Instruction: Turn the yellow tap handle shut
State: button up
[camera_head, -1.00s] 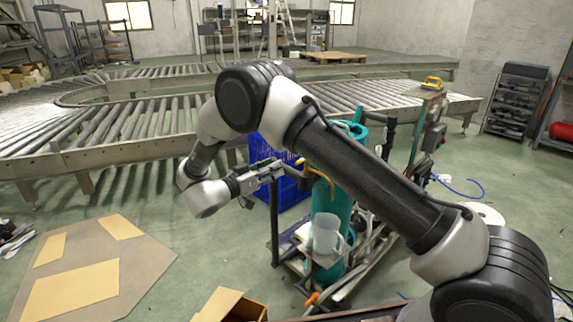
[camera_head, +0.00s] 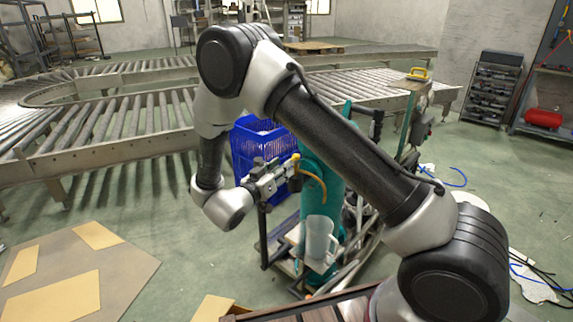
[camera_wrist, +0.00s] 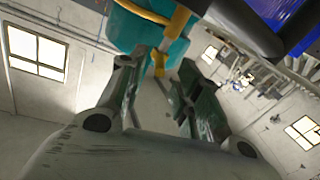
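The yellow tap (camera_head: 318,184) sits at the teal tank (camera_head: 322,200), its curved yellow pipe bending down over a clear jug (camera_head: 319,238). The yellow handle (camera_head: 296,160) shows at my gripper's tip. In the wrist view the handle (camera_wrist: 159,62) hangs from a yellow bar, in front of the teal tank (camera_wrist: 135,30). My gripper (camera_head: 284,174) reaches in from the left; its two fingers (camera_wrist: 163,85) stand apart in the wrist view. The handle is at or just beyond the gap between the fingertips. I cannot tell whether a finger touches it.
A blue crate (camera_head: 245,150) stands close behind my gripper. A roller conveyor (camera_head: 110,150) runs behind it. The tank stands on a metal cart (camera_head: 275,250) with bars beside it. Flat cardboard (camera_head: 120,265) lies on the floor at left. A yellow-topped post (camera_head: 418,75) stands at right.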

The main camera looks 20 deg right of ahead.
jog(key=shift+x, duration=1.8)
jog(key=shift+c, duration=0.3)
grip_shut()
jog(key=shift+w+a+m+g+h, duration=0.1)
jog(key=shift+w+m+g+h, duration=0.05)
jog(key=shift+m+g+h, duration=0.35)
jog(key=shift+w+a+m+g+h, duration=0.2)
jog(key=shift+m+g+h, duration=0.15)
jog(key=shift+g, duration=0.25)
